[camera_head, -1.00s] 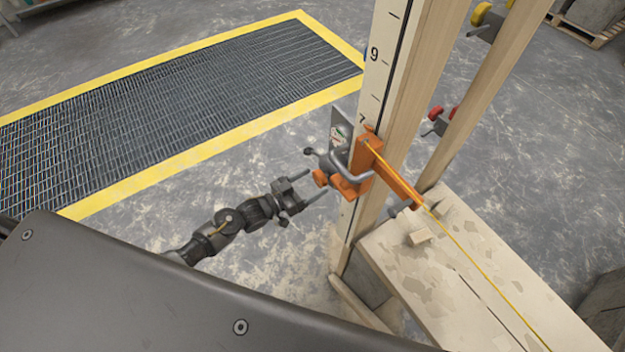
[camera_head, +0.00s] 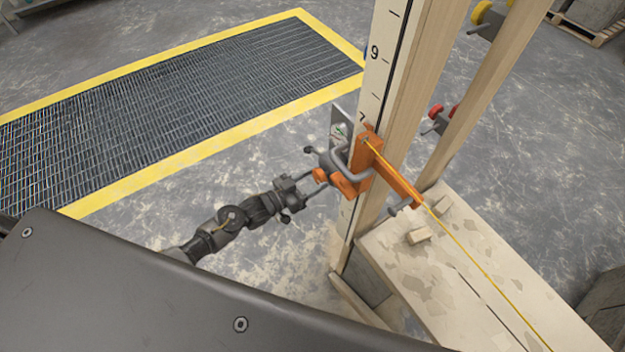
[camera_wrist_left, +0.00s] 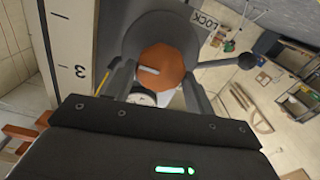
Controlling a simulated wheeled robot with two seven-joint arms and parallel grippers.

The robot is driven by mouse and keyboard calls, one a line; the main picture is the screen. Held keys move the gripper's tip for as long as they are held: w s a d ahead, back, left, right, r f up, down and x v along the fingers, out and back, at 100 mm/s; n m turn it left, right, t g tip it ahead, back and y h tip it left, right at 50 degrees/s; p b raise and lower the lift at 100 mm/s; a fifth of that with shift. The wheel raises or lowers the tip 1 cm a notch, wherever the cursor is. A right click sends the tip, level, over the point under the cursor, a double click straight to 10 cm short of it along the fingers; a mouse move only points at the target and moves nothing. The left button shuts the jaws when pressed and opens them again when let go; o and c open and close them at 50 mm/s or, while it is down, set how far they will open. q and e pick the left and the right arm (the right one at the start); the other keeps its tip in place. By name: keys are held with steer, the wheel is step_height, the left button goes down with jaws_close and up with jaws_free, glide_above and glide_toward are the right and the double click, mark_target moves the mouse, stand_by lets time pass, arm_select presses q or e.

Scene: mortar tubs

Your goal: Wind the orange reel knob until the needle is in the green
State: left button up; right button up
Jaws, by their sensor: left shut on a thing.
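The orange reel knob (camera_head: 320,175) sticks out from the left side of the orange bracket (camera_head: 365,165) on the wooden post. My left gripper (camera_head: 318,183) reaches it from the left, with a finger on each side. In the left wrist view the knob (camera_wrist_left: 162,68) is a faceted orange disc with a pale mark, and my left gripper (camera_wrist_left: 158,85) is shut on it. A round pale dial (camera_wrist_left: 142,96) shows just below the knob, mostly hidden; I cannot read its needle. In the head view a small plate (camera_head: 341,122) shows a bit of green, too small to read. My right gripper is not in view.
A grey lever with a black ball (camera_wrist_left: 247,60) stands beside the knob, near a LOCK label (camera_wrist_left: 204,20). A yellow line (camera_head: 470,255) runs from the bracket over the wooden bench (camera_head: 420,285). The numbered post (camera_head: 380,70) rises close by.

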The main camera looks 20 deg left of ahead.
arm_select(q)
steer(key=m+b, duration=0.2)
steer(key=m, duration=0.3)
steer(key=shift+f, duration=0.15)
steer(key=m+b, duration=0.1)
steer(key=m, duration=0.4)
steer(key=shift+s+d+b, duration=0.1)
steer(key=shift+b, duration=0.3)
steer(key=m+b, duration=0.2)
steer(key=m, duration=0.4)
steer(key=shift+f, duration=0.15)
steer(key=m+b, duration=0.1)
steer(key=m, duration=0.4)
steer(key=shift+m, duration=0.4)
steer(key=o, duration=1)
